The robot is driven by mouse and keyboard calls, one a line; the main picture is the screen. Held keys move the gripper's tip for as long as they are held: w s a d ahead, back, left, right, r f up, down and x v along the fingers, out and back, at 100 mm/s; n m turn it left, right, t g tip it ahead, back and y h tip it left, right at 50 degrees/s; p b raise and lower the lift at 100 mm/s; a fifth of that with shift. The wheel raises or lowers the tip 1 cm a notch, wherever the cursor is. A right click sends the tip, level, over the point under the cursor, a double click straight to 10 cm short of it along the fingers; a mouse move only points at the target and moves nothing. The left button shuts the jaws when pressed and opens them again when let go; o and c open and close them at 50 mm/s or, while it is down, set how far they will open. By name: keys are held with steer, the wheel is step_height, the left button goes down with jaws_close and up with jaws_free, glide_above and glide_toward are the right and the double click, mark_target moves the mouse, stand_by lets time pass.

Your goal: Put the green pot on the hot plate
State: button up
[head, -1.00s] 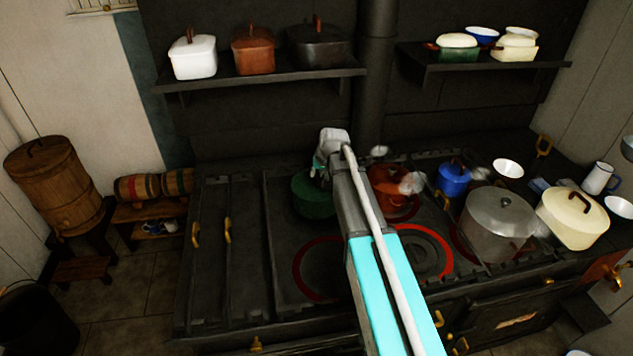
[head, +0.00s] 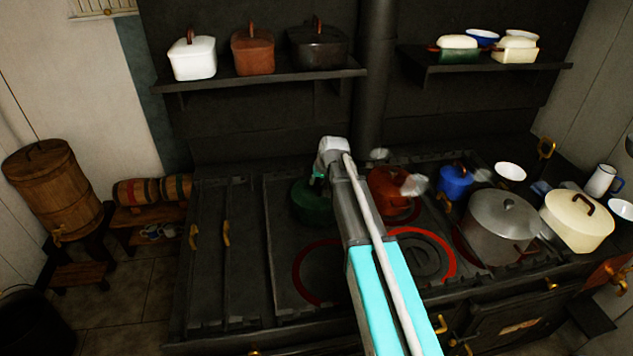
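The green pot (head: 309,204) stands at the back of the black stove, left of the orange pot. My arm reaches over the stove, and my gripper (head: 319,182) is at the green pot's upper right side. The wrist and arm hide part of the pot, and the fingertips are too small and dark to tell whether they are open or touching it. Red-ringed hot plates show on the stove top. One, at front left (head: 301,287), is bare where visible and partly behind my arm. Another, right of my arm (head: 452,262), is also bare.
An orange pot (head: 385,188), a blue pot (head: 454,184), a large grey pot (head: 503,228) and a cream pot (head: 580,222) stand to the right. Shelves with pots (head: 270,80) hang above. The stove's left part (head: 208,270) is clear.

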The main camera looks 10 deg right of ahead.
steer(key=shift+o, duration=0.9)
steer(key=shift+r, duration=0.15)
steer(key=p+v, duration=1.1)
steer(key=shift+s+r, duration=0.15)
steer(key=shift+r, duration=0.25)
steer(key=s+a+f+g+h, duration=0.1)
steer(key=s+g, duration=0.3)
steer(key=s, duration=2)
steer(key=shift+s+a+f+g+h, duration=0.3)
steer(key=shift+a+f+h, duration=0.05)
steer(key=shift+a+h, duration=0.25)
